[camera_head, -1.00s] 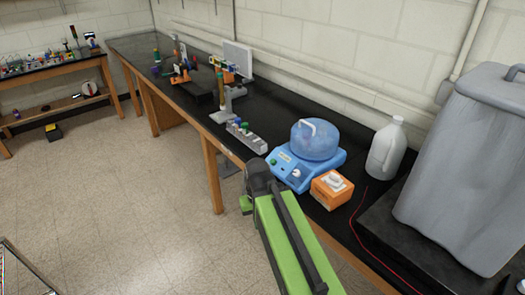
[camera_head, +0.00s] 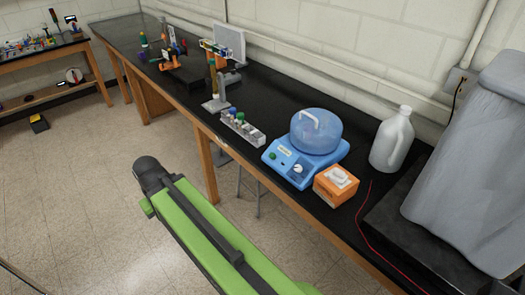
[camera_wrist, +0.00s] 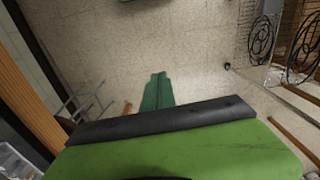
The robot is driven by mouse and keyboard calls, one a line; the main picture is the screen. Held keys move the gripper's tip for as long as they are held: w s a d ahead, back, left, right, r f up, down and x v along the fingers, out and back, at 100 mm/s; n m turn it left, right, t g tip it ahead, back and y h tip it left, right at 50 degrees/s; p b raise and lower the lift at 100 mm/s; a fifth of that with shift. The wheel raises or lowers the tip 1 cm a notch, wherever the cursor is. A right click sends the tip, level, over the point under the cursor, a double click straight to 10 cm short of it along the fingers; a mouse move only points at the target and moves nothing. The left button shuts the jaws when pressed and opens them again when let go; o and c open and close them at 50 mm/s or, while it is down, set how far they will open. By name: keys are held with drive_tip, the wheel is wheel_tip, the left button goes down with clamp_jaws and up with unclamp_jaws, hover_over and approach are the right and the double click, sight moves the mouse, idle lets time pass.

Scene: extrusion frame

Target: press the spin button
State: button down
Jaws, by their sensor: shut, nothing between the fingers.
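A blue machine (camera_head: 284,163) with a clear blue domed lid (camera_head: 316,131) and a white handle stands near the front edge of the black bench. Its sloped front carries a green button (camera_head: 273,155) and a white knob (camera_head: 297,169). I cannot read which control is marked spin. My green arm reaches forward to the left of the machine, over the floor in the head view. My gripper (camera_wrist: 158,78) shows in the wrist view as green fingers held together, empty, above the tiled floor. The machine is not clearly seen in the wrist view.
An orange tissue box (camera_head: 336,186) stands right of the machine, with a white jug (camera_head: 392,138) behind. A grey rack (camera_head: 242,128) sits to its left. The floor left of the bench is open.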

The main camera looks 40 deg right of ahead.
drive_tip(key=d+r+n+h+p, duration=0.2)
drive_tip(key=d+r+n+p, duration=0.1)
drive_tip(key=d, duration=0.9)
drive_tip(key=d+r+n+g+h+p, duration=0.1)
drive_tip(key=d+r+n, duration=0.5)
drive_tip(key=d, duration=0.7)
drive_tip(key=d+r+n+h+p, duration=0.3)
drive_tip(key=d+r+n+p, duration=0.2)
drive_tip(key=d, duration=0.7)
drive_tip(key=shift+w+d+r+n+g+h+p, duration=0.15)
drive_tip(key=shift+w+d+n+g+h+p, duration=0.2)
drive_tip(key=shift+n+p, duration=0.3)
drive_tip(key=b, duration=1.1)
approach(271, 155)
drive_tip(key=x, duration=0.6)
drive_tip(key=shift+a, duration=0.1)
drive_tip(key=shift+s+d+f+b, duration=0.15)
drive_tip(key=shift+d+f+b, duration=0.15)
drive_tip(key=shift+d+f, duration=0.05)
